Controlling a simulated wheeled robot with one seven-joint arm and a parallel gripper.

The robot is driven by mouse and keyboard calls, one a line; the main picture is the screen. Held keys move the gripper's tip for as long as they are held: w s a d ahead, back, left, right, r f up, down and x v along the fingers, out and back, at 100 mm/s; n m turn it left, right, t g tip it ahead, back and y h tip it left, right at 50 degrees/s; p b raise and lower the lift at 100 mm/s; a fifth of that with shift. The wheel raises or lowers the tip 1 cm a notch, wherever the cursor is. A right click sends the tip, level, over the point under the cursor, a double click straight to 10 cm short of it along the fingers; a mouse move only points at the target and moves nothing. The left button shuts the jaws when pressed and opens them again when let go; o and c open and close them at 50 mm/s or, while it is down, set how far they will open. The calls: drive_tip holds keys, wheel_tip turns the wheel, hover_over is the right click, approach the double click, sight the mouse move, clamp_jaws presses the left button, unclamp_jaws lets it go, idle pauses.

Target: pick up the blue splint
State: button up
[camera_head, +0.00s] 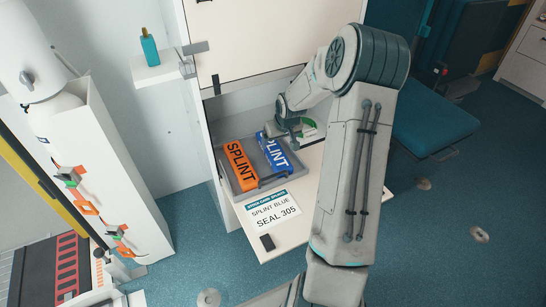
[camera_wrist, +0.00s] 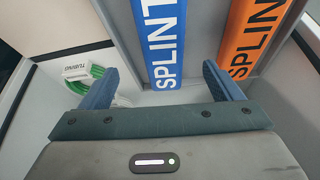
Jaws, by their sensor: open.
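The blue splint (camera_head: 278,153), with white SPLINT lettering, lies in a grey tray (camera_head: 226,178) on the pulled-out shelf, to the right of the orange splint (camera_head: 240,165). My gripper (camera_head: 292,128) is over the far right part of the tray, close to the blue splint's far end and partly hiding it. In the wrist view my gripper (camera_wrist: 161,82) has its fingers wide apart with nothing between them. The blue splint (camera_wrist: 160,40) shows ahead of the fingers, nearer the middle than the orange splint (camera_wrist: 252,35).
A label card (camera_head: 272,208) reading SPLINT BLUE, SEAL 305 and a small black item (camera_head: 267,242) lie on the shelf front. Cabinet walls (camera_head: 204,125) bound the left side.

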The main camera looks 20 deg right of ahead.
sight(273, 148)
drive_tip(key=b+x, duration=0.1)
drive_tip(key=x, duration=0.2)
drive_tip(key=shift+a+f, duration=0.1)
drive_tip(key=shift+f, duration=0.15)
drive_tip(key=shift+w+r+b+x, duration=0.15)
drive_tip(key=shift+b+x, duration=0.45)
drive_tip(key=shift+x, duration=0.45)
drive_tip(key=shift+w+b+x, duration=0.2)
drive_tip(key=shift+b+x, duration=0.4)
drive_tip(key=shift+x, duration=0.4)
drive_tip(key=shift+w+r+b+x, duration=0.15)
drive_tip(key=shift+b+x, duration=0.45)
drive_tip(key=shift+x, duration=0.45)
drive_tip(key=shift+a, duration=0.1)
drive_tip(key=c, duration=1.1)
